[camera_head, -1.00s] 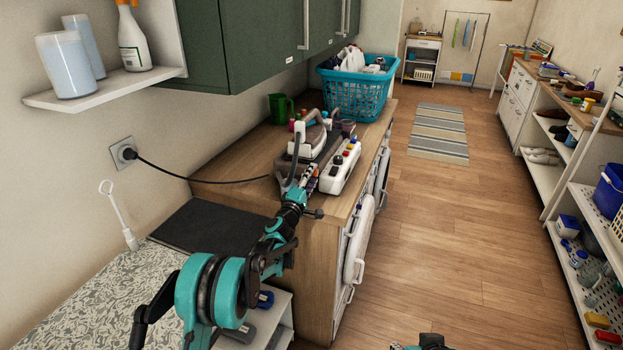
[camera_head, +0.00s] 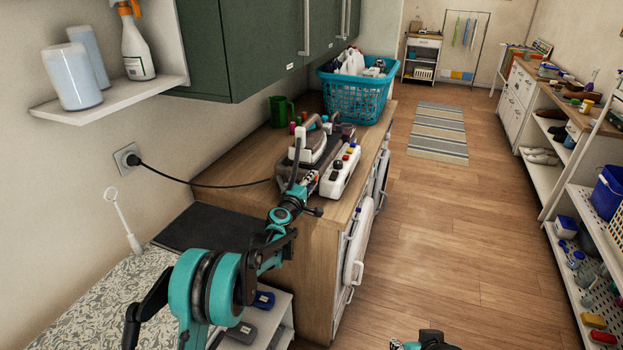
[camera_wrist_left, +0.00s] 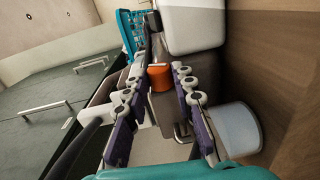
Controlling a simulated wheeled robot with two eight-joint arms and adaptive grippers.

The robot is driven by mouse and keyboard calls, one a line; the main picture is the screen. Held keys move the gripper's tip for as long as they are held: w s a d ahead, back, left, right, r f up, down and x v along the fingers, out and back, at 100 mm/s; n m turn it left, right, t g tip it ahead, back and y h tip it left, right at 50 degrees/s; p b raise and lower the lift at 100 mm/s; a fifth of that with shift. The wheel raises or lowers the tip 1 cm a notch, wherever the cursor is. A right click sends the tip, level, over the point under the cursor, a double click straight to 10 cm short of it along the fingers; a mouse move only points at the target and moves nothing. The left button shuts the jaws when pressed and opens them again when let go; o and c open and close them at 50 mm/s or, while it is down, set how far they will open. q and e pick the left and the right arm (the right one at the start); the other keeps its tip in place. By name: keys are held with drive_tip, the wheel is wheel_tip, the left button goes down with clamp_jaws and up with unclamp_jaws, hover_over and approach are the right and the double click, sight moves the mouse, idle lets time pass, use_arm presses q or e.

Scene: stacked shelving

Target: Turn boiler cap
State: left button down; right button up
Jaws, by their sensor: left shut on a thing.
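The ironing station stands on the wooden counter (camera_head: 240,178), with the iron (camera_head: 313,147) resting on it and a white control panel (camera_head: 340,175) on its right side. My left gripper (camera_head: 306,183) is at the near end of the station. In the left wrist view, an orange cap (camera_wrist_left: 159,78), apparently the boiler cap, sits between the two purple-padded fingers of my left gripper (camera_wrist_left: 160,82), which is shut on it. The cap is hidden in the head view.
A teal laundry basket (camera_head: 355,95) and a green mug (camera_head: 281,110) stand behind the station. A black cord runs to a wall socket (camera_head: 127,158). Green cabinets (camera_head: 250,50) hang above. The wooden floor (camera_head: 460,220) to the right is open.

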use_arm(q)
drive_tip(key=shift+d+r+g+p, duration=0.15)
drive_tip(key=shift+r+g+p, duration=0.2)
drive_tip(key=shift+g+p, duration=0.35)
drive_tip(key=shift+f+y+p, duration=0.1)
drive_tip(key=shift+y+p, duration=0.2)
drive_tip(key=shift+p, duration=0.1)
drive_tip(key=c, duration=1.3)
unclamp_jaws()
drive_tip(key=shift+o, duration=0.2)
drive_tip(key=v, duration=1.2)
